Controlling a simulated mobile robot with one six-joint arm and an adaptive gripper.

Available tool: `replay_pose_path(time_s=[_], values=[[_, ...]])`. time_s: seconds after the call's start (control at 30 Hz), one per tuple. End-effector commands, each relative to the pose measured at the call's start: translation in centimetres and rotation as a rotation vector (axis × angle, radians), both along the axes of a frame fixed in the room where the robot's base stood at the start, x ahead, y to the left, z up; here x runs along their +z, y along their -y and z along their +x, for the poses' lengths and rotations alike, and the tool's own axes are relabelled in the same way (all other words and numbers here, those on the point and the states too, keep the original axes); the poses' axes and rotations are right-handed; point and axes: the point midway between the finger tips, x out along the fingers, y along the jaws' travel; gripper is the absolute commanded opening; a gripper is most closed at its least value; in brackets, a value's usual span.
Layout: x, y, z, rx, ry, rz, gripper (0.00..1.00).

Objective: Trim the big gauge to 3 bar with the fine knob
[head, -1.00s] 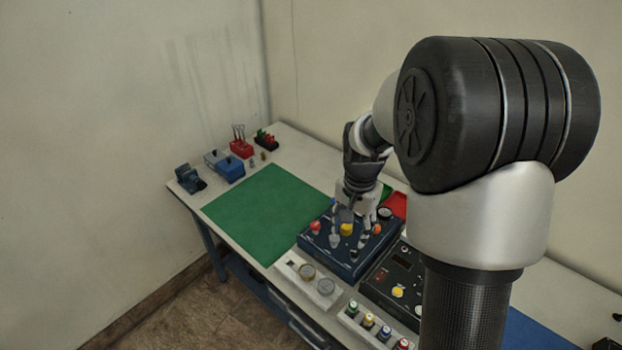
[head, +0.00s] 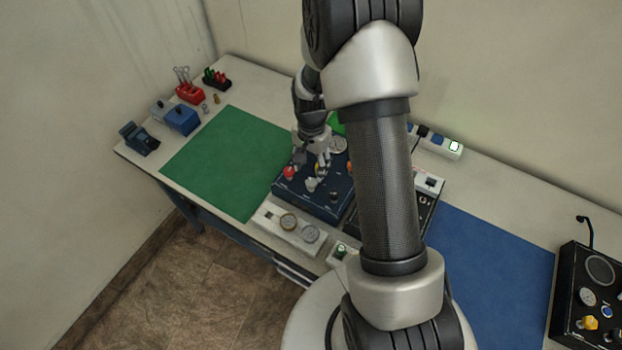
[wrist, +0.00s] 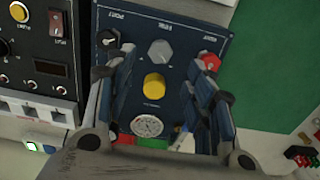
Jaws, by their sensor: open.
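The navy trainer panel (head: 325,205) stands on the bench under my gripper (head: 316,162). In the wrist view the grey fine knob (wrist: 159,51), with its upside-down FINE label, lies just beyond my gripper (wrist: 164,84). A yellow knob (wrist: 154,86) shows between the spread fingers. The fingers are open and hold nothing. A round white gauge (wrist: 147,125) lies nearer the gripper's base; its reading is too small to make out. It also shows at the panel's back in the head view (head: 338,144). Whether a fingertip touches the panel, I cannot tell.
A red knob (wrist: 210,61) and a black knob (wrist: 107,38) flank the fine knob. A black panel (wrist: 40,65) adjoins the navy one. The green mat (head: 230,160) and blue mat (head: 490,265) are clear.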

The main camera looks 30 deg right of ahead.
Motion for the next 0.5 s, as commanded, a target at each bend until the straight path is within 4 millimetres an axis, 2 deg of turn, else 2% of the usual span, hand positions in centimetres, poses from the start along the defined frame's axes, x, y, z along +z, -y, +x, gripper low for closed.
replay_pose_path(time_s=[0.03,0.2,0.33,0.5], values=[[-1.4,0.0,-0.1,0.0,-0.006,0.001,0.49],[-4.6,0.0,-0.1,0.0,-0.004,0.001,0.49],[-6.2,0.0,0.0,0.0,-0.001,0.0,0.49],[-7.1,0.0,0.0,0.0,0.001,0.0,0.49]])
